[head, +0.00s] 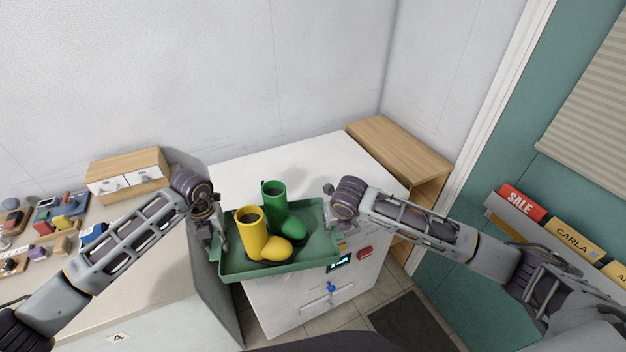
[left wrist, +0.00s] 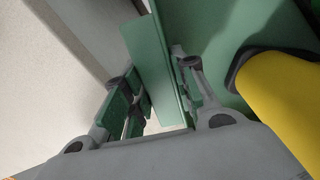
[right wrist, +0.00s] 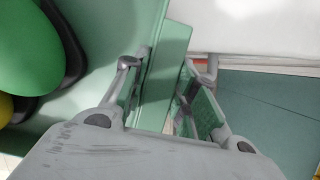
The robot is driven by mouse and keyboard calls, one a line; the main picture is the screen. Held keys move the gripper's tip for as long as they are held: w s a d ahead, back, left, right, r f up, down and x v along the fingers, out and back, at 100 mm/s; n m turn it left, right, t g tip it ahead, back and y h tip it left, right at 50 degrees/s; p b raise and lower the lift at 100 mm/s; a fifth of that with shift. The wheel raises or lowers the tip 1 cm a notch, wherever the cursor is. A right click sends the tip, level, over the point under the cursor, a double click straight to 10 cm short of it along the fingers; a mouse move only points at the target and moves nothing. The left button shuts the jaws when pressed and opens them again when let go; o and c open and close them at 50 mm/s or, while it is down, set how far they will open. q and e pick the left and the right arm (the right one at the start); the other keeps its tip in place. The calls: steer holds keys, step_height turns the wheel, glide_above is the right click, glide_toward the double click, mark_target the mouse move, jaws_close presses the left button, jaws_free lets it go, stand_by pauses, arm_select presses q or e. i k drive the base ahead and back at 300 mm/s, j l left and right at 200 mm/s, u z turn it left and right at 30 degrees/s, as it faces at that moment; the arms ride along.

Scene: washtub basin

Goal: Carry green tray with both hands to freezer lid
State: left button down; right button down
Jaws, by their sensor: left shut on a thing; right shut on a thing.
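A green tray (head: 240,268) is in the middle of the head view, carrying a yellow boot (head: 251,232) and a green boot (head: 274,196) side by side. My left gripper (head: 221,236) is shut on the tray's left wall, which also shows between its fingers in the left wrist view (left wrist: 160,70). My right gripper (head: 335,218) is shut on the tray's right wall, seen in the right wrist view (right wrist: 160,80). The white freezer lid (head: 320,155) lies behind and under the tray. The tray overlaps its front edge; I cannot tell whether they touch.
A counter (head: 165,270) with several small items and a wooden drawer box (head: 127,172) stands at the left. A wooden shelf (head: 400,150) stands right of the freezer. The back part of the lid is clear. A sign rack is on the right wall.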

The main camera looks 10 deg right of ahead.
mark_target(308, 186)
steer(key=i+l, duration=0.15)
steer(key=l, duration=0.2)
steer(key=i+l, duration=0.15)
steer(key=l, duration=0.2)
steer(key=i, duration=0.5)
